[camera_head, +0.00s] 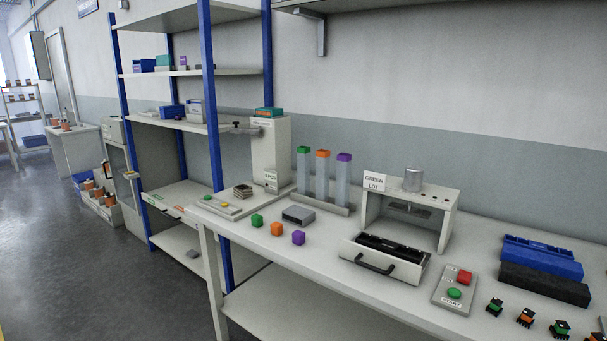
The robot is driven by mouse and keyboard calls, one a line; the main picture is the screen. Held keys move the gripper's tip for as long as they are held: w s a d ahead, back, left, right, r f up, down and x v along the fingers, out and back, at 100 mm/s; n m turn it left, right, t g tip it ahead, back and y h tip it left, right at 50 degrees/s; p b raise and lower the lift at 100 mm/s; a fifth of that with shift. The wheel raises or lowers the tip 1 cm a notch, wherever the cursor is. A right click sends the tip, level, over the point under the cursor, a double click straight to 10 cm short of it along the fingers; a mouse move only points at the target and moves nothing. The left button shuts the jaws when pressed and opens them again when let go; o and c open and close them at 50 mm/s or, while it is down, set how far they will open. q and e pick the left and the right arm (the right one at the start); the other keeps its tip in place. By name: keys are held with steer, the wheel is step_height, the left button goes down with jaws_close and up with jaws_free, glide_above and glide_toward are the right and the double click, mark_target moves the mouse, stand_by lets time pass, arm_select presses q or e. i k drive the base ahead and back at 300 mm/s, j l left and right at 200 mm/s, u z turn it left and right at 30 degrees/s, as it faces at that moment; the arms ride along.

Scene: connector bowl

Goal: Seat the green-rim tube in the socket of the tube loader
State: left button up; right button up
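The green-rim tube (303,172) is a clear upright tube with a green top. It stands at the left end of a low grey rack (322,207), beside an orange-rim tube (321,175) and a purple-rim tube (342,180). A white tower unit (270,150) with a small label stands behind and left of the tubes. I cannot tell for sure which unit is the tube loader, and no socket shows clearly. Neither of my grippers is in view.
A white press-like station (452,215) with a "GREEN LOT" sign (374,182) has an open drawer (349,252) in front. Green, orange and purple cubes (277,229) lie on the bench. A button panel (455,291), blue bin (541,257) and several small connectors occupy the right side.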

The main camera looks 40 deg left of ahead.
mark_target(271, 153)
steer(key=u, duration=1.4)
steer(key=i+j+z, duration=0.1)
steer(key=i+j, duration=0.2)
steer(key=i+j+z, duration=0.1)
steer(key=i+j, duration=0.5)
steer(key=j, duration=0.15)
steer(key=i+j+z, duration=0.15)
steer(key=i+j, duration=0.15)
steer(key=i+j+z, duration=0.1)
steer(key=i+j, duration=0.15)
steer(key=j, duration=0.25)
steer(key=i+j+z, duration=0.1)
steer(key=i+j, duration=0.4)
steer(key=j, duration=0.35)
steer(key=i+j+z, duration=0.15)
steer(key=j, duration=0.3)
steer(key=i, duration=0.1)
